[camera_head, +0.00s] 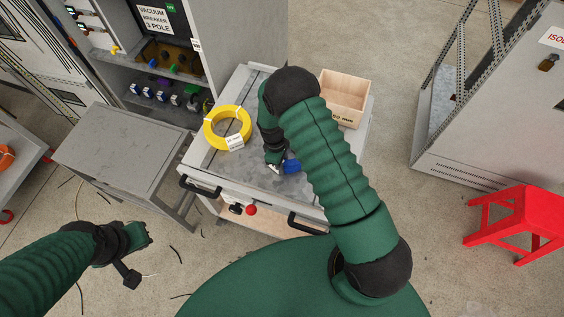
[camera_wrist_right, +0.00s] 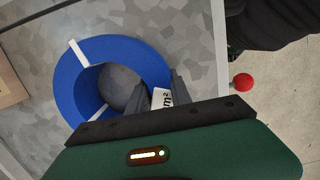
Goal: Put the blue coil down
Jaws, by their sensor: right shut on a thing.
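The blue coil (camera_wrist_right: 72,85) shows as a ring with a white tie and a white label in the right wrist view. My right gripper (camera_wrist_right: 160,92) is shut on its rim beside the label. In the head view, only a small part of the blue coil (camera_head: 292,167) shows; my right arm hides the rest. There my right gripper (camera_head: 274,166) is low over the grey top of the cart (camera_head: 220,165). I cannot tell whether the coil touches the top. My left gripper (camera_head: 133,262) is at lower left, away from the cart; its jaws are unclear.
A yellow coil (camera_head: 211,130) lies on the cart's left side. A wooden box (camera_head: 344,92) stands at its back right. The cart has black handles and a red knob (camera_head: 251,210). A grey table (camera_head: 125,150) stands left, a red stool (camera_head: 515,220) right. Cabinets stand behind.

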